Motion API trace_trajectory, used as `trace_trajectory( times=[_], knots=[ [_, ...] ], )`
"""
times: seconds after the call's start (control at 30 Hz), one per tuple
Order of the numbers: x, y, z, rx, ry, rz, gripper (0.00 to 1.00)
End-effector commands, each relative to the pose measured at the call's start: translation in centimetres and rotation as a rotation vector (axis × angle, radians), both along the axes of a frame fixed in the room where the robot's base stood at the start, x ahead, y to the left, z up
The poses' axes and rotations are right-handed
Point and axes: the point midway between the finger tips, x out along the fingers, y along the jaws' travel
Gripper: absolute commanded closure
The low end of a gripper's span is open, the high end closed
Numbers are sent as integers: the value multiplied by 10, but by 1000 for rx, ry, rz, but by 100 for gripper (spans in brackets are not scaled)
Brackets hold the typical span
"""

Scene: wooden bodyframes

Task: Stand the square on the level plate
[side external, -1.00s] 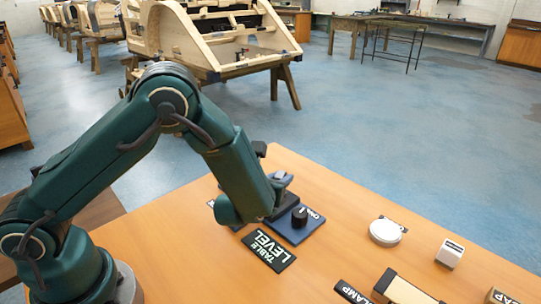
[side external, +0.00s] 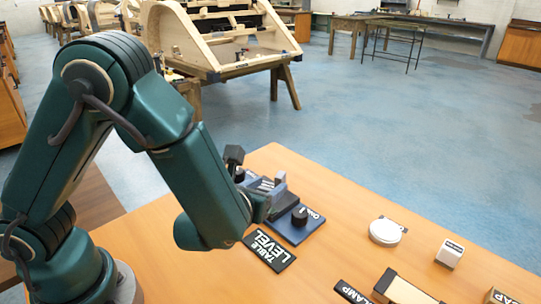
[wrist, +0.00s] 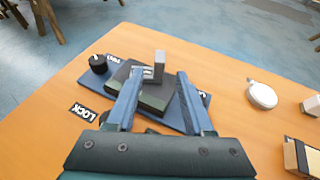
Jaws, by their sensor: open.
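A small grey L-shaped piece, which I take for the square (wrist: 159,66), shows in the wrist view with one arm upright, at the far end of a dark plate (wrist: 152,101). It appears to stand on that plate; the exact contact is hard to tell. The plate sits on a blue base (wrist: 118,47), which also shows in the side view (side external: 296,233). My gripper (wrist: 160,74) is open, one finger to each side of the square and plate, with gaps.
Black knobs (side external: 300,215) (wrist: 98,64) stand on the blue base. A round white object (side external: 385,231), a white block (side external: 450,253) and a wooden block (side external: 402,291) stand to the right. Bare tabletop lies between.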

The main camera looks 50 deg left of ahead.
Motion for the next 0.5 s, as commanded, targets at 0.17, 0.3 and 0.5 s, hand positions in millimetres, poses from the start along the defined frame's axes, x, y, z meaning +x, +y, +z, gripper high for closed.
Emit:
trace_trajectory(
  times=[0.17,0.3,0.5],
  knots=[
    [-21,-10,10,-1,-2,-4,48],
    [-30,-11,14,-2,-1,4,48],
    [-49,28,27,-163,-29,253,48]
  ],
)
